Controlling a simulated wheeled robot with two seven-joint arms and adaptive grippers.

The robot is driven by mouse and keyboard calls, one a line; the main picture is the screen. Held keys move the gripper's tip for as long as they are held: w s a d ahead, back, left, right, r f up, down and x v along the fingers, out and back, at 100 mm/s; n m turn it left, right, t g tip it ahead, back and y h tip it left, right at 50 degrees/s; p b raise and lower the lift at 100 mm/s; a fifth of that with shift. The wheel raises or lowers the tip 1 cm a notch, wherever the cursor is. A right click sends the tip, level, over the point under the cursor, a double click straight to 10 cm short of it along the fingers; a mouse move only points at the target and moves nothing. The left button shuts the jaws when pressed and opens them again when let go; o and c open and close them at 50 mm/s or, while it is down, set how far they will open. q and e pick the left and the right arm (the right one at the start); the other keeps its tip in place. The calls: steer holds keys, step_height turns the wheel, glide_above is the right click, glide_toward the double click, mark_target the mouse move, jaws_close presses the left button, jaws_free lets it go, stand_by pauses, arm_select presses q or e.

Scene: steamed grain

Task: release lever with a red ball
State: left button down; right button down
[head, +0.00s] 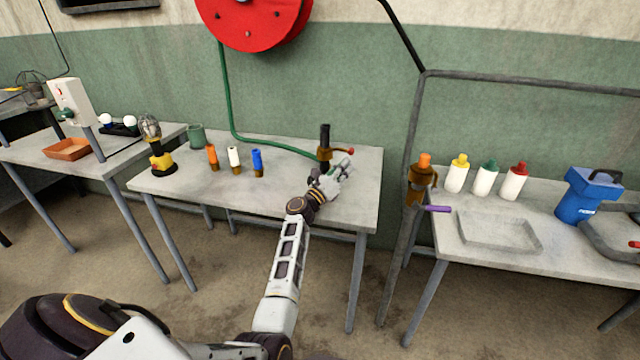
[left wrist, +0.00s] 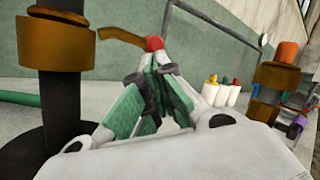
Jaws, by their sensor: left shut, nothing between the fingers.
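The lever (left wrist: 122,36) is a brass arm with a red ball (left wrist: 154,43) at its end. It sticks out from the brass collar of a black upright nozzle (head: 325,136) on the middle table. In the head view the red ball (head: 350,151) shows just beyond my left gripper (head: 343,168). My left gripper is shut and empty, to the right of the nozzle. In the left wrist view its green-padded fingertips (left wrist: 150,75) meet just below the ball in the picture; I cannot tell whether they touch it. My right gripper is not in view.
A green hose (head: 232,100) runs from the red reel (head: 255,22) to the nozzle. Orange, white and blue nozzles (head: 257,162) and a lamp (head: 155,145) stand to the left. A brass fitting with a purple handle (head: 436,208) stands beside the right table, which holds several bottles (head: 485,179).

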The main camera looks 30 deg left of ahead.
arm_select(q)
steer(key=s+a, duration=0.3)
steer(key=s, duration=0.9)
steer(key=shift+s+f, duration=0.15)
steer(key=shift+s, duration=0.25)
stand_by(0.5)
